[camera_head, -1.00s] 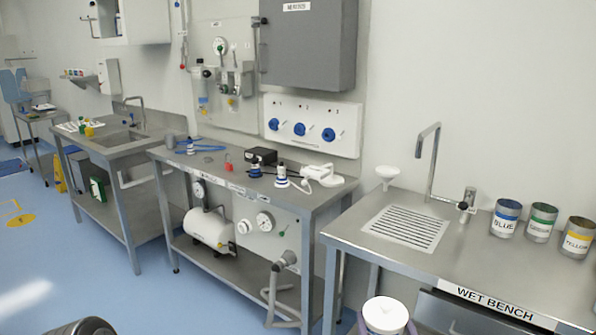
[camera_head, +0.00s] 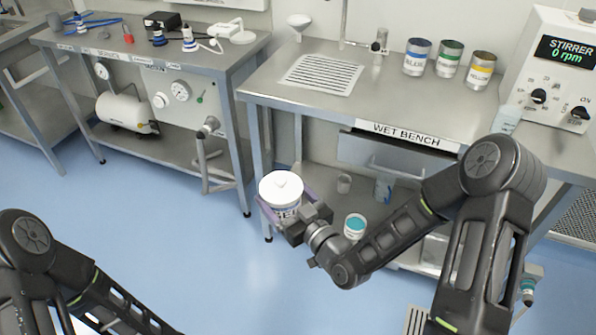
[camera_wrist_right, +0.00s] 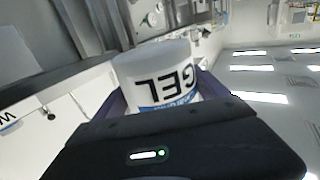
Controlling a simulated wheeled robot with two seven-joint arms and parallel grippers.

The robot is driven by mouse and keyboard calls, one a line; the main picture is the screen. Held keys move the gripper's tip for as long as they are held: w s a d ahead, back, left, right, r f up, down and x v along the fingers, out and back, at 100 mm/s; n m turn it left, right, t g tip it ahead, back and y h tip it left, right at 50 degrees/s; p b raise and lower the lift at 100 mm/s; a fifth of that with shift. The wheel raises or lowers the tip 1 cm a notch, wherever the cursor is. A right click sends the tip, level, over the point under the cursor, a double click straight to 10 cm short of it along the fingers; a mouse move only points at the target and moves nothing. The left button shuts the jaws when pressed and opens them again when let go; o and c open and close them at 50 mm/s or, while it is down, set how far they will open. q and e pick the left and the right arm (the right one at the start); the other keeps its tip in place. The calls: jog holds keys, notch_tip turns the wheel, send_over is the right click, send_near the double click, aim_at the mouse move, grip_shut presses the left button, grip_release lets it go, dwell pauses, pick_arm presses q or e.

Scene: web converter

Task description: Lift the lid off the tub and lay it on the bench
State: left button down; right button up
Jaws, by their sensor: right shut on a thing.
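The bench top (camera_head: 390,108) is steel. My left arm shows at lower left, but its gripper is out of view.
On the bench stand a drain grille (camera_head: 318,75), a tap (camera_head: 378,45), blue (camera_head: 417,58), green (camera_head: 448,60) and yellow (camera_head: 481,71) cans, and a stirrer unit (camera_head: 560,75) at right. The bench's front middle is clear.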

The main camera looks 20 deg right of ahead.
jog(key=s+a+f+n+g+y, duration=0.3)
jog(key=s+a+y, duration=0.2)
jog(key=a, duration=0.2)
jog(key=shift+a+n, duration=0.25)
jog(key=shift+n, duration=0.15)
